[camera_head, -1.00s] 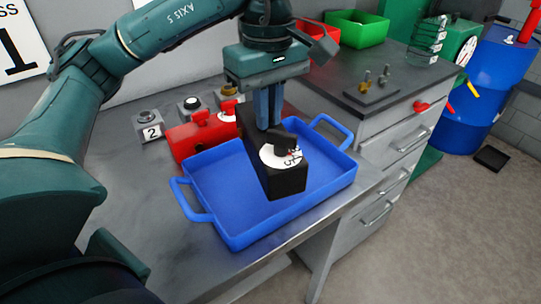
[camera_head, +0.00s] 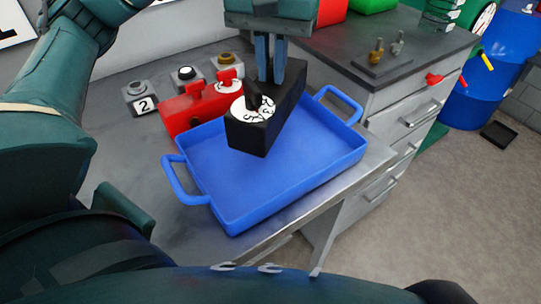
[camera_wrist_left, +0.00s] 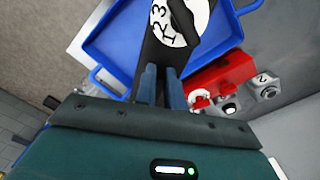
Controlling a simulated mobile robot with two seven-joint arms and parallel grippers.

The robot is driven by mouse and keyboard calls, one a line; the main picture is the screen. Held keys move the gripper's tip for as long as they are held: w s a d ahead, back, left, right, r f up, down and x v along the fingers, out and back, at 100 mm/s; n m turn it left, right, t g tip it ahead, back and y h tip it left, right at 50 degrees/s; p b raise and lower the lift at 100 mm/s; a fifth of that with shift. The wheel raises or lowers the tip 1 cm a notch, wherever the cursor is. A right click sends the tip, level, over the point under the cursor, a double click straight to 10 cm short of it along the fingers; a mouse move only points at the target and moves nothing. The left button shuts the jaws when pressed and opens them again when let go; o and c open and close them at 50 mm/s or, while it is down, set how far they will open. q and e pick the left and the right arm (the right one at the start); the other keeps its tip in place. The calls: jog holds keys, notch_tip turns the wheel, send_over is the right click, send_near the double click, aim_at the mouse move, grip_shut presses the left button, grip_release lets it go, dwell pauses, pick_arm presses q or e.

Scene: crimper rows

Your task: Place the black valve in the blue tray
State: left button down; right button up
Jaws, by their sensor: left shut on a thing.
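The black valve (camera_head: 262,127) is a black block with a white numbered dial and a black knob on top. My left gripper (camera_head: 273,76) is shut on it and holds it above the blue tray (camera_head: 301,185), over the tray's back left part. The valve hides part of the tray's far rim. In the left wrist view, the valve (camera_wrist_left: 160,52) extends from between the blue fingers (camera_wrist_left: 162,88), with the blue tray (camera_wrist_left: 108,42) behind it. My right gripper is not in view.
A red valve (camera_head: 198,108) stands on the grey bench close behind the tray's left side. Several small grey blocks with knobs, one marked 2 (camera_head: 142,101), stand behind it. A drawer cabinet (camera_head: 408,100) stands at the right. The tray's floor is bare.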

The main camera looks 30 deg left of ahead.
pick_arm(q)
jog(key=m, duration=0.4)
jog(key=shift+r, duration=0.1)
jog(key=shift+f, duration=0.25)
jog(key=shift+m, duration=0.3)
jog(key=shift+f, duration=4.75)
jog(key=shift+b, duration=0.3)
jog(key=shift+f, duration=0.15)
jog(key=c, duration=1.5)
grip_release()
